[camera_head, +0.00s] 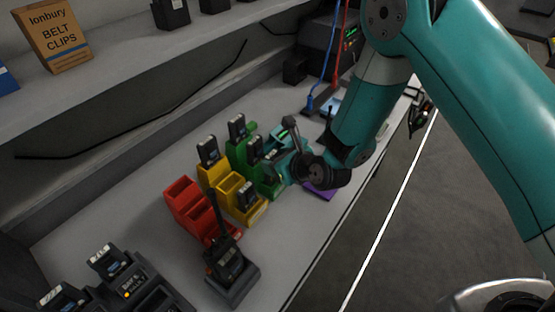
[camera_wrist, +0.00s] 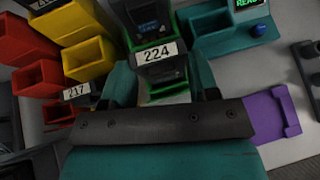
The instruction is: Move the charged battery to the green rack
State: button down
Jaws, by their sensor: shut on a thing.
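A dark battery labelled 224 (camera_wrist: 158,53) sits between the fingers of my gripper (camera_wrist: 163,88) in the wrist view, and the gripper is shut on it. Green rack (camera_wrist: 183,33) walls show around and beneath this battery; I cannot tell whether it is fully seated. In the head view, my gripper (camera_head: 282,165) is at the right, near end of the green rack (camera_head: 235,158) and partly hides it. Another battery (camera_head: 237,127) stands in the back of the green rack.
A yellow rack (camera_head: 227,187) holding batteries and an empty-looking red rack (camera_head: 183,192) stand to the left. A radio (camera_head: 229,264) stands in front. A teal device with a green display (camera_wrist: 215,38) and a purple piece (camera_wrist: 265,115) lie to the right. A shelf hangs above.

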jog(key=shift+f+b, duration=0.85)
jog(key=shift+f, duration=0.5)
jog(key=shift+c, duration=1.5)
grip_release()
